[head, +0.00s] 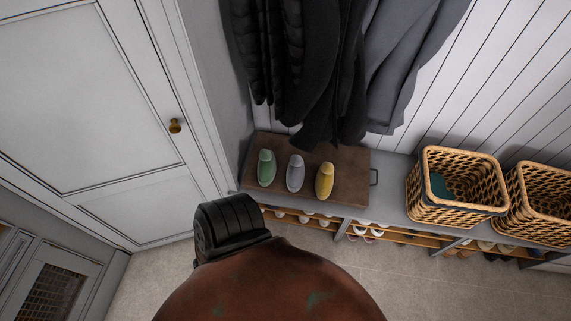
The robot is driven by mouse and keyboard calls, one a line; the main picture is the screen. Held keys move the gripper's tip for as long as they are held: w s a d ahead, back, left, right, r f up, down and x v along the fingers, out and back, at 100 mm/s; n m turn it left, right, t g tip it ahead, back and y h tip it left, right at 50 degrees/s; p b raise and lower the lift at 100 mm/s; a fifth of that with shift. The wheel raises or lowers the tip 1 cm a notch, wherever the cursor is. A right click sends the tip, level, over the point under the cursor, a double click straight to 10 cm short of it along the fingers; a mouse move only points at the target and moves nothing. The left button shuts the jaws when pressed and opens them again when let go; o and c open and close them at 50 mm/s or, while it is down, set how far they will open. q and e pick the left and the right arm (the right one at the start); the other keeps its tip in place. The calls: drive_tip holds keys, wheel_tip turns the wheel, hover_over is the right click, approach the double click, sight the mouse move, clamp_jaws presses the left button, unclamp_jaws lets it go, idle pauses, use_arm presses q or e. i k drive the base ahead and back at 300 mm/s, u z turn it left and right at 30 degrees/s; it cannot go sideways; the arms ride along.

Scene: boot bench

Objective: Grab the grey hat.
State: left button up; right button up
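In the head view, a small light-grey rounded item (295,173) stands between a green one (266,168) and a yellow one (325,181). All three are on a brown board or tray (348,187) at the left end of the bench. The grey item is narrow and elongated; I cannot tell whether it is a hat. No other grey hat is clearly visible. Neither of my grippers can be made out. A black ribbed part (232,228) and a large brown rounded form (275,285) cover the near foreground.
Dark and grey coats (385,65) hang just above the board. Two wicker baskets (428,208) stand right on the grey bench (393,198), one holding something teal (438,185). Shoes fill shelves below. A white door (85,90) is at left. Floor (440,285) is clear at lower right.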

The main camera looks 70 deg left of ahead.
sight(295, 173)
drive_tip(key=u, duration=0.95)
drive_tip(key=i, duration=0.85)
drive_tip(key=u, duration=1)
